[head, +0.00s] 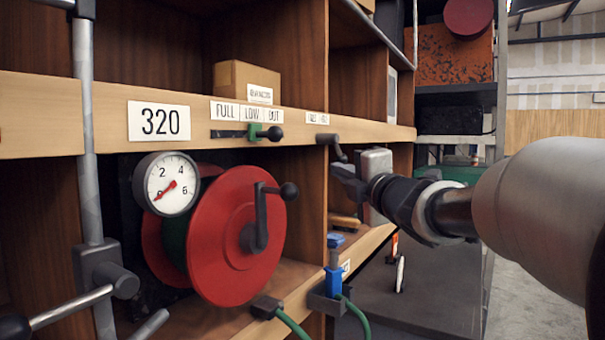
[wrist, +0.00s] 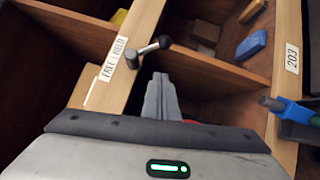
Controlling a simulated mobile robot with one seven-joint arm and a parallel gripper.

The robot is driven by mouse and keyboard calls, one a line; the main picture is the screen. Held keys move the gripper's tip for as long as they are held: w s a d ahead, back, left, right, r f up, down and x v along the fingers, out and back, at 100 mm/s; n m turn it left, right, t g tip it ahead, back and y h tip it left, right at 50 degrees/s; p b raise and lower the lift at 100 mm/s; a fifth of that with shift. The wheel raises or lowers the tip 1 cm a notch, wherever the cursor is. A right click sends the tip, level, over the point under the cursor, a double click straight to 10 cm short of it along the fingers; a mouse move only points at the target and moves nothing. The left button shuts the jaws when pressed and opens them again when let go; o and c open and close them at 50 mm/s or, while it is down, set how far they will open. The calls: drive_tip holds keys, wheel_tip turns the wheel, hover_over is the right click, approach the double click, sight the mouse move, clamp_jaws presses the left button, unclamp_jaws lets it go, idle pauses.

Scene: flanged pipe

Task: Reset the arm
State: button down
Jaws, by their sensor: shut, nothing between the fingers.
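My gripper (head: 343,176) reaches in from the right in the head view, its dark fingers in front of the shelf's middle upright. In the wrist view its grey fingers (wrist: 160,88) are together, with nothing seen between them. A small lever (head: 328,139) on the shelf edge is close to the fingertips in the head view. In the wrist view the lever, with its black knob (wrist: 164,42), is just beyond the fingertips, and I see no clear contact. My pale arm fills the right side of the head view.
A red reel (head: 225,240) with a crank and a gauge (head: 167,184) stand left in the shelf. A blue fitting (head: 333,268) with a green hose is below my gripper. A grey upright pipe (head: 86,130) stands far left. A cardboard box (head: 246,82) sits above.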

drive_tip(key=s+d+f+m+g+h, duration=0.1)
drive_tip(key=s+d+f+m+h, duration=0.2)
drive_tip(key=s+m, duration=0.15)
drive_tip(key=s+d+f+m+h, duration=0.2)
drive_tip(key=s+d+m+h, duration=0.15)
drive_tip(key=s, duration=0.25)
drive_tip(key=s+a+f+m+g, duration=0.3)
drive_tip(key=s+f+m+g, duration=0.35)
drive_tip(key=s+f, duration=0.4)
drive_tip(key=s+a+f+m+g, duration=0.2)
drive_tip(key=s+f+m+g, duration=0.3)
drive_tip(key=s+f+m, duration=0.45)
wheel_tip(320, 180, up, 20)
drive_tip(key=s+a+n+y+p, duration=0.1)
drive_tip(key=s+p, duration=0.1)
drive_tip(key=p, duration=2.2)
drive_tip(key=shift+s+f, duration=0.2)
drive_tip(key=shift+s, duration=0.1)
drive_tip(key=shift+a+g, duration=0.1)
drive_tip(key=shift+g, duration=0.15)
